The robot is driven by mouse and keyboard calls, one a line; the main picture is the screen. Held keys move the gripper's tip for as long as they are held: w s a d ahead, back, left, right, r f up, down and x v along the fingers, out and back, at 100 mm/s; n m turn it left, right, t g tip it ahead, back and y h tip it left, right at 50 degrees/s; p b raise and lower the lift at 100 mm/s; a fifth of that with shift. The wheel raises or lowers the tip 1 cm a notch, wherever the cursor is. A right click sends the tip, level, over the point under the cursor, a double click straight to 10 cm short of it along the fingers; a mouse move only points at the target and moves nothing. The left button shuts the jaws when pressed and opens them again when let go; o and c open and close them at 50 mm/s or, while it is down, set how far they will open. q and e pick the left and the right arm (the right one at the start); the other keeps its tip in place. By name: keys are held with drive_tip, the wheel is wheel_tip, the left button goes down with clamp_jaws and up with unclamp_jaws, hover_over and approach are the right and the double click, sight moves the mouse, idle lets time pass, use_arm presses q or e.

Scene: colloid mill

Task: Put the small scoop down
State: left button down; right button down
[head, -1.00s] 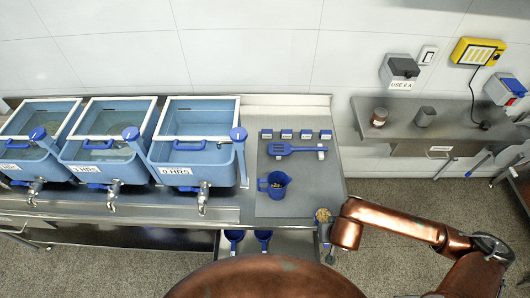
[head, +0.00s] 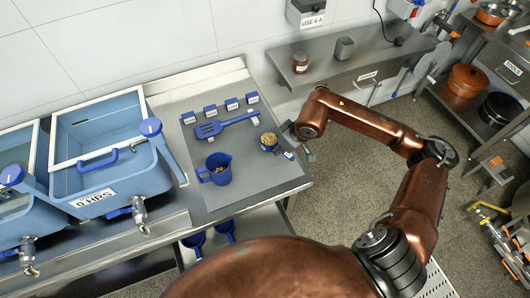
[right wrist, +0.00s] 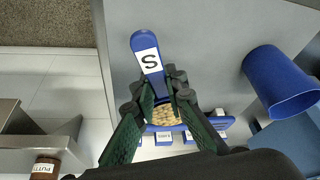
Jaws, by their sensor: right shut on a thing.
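The small scoop has a blue handle with a white label marked S (right wrist: 149,62); its bowl, full of pale grains, shows in the head view (head: 268,140) over the right part of the grey mat (head: 240,180). My right gripper (head: 285,153) is shut on the scoop; its dark green fingers (right wrist: 163,92) close around it between label and bowl in the right wrist view. I cannot tell whether the scoop touches the mat. My left gripper is not in view.
A blue jug (head: 217,170) with some grains inside stands left of the scoop. A blue slotted spatula (head: 226,124) and several small labelled blue blocks (head: 210,112) are behind. Blue tanks (head: 105,165) stand left. The mat's front right is clear.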

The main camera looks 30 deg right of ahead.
sight(290, 156)
drive_tip(key=shift+f, duration=3.25)
drive_tip(key=shift+b, duration=0.3)
drive_tip(key=shift+f, duration=0.2)
drive_tip(key=c, duration=2)
unclamp_jaws()
drive_tip(key=shift+r, duration=0.1)
drive_tip(key=shift+o, duration=0.2)
drive_tip(key=shift+d+r, duration=0.1)
drive_tip(key=shift+r, duration=0.35)
drive_tip(key=p+v, duration=0.1)
drive_tip(key=v, duration=1)
drive_tip(key=shift+s+r, duration=0.1)
drive_tip(key=shift+s, duration=0.1)
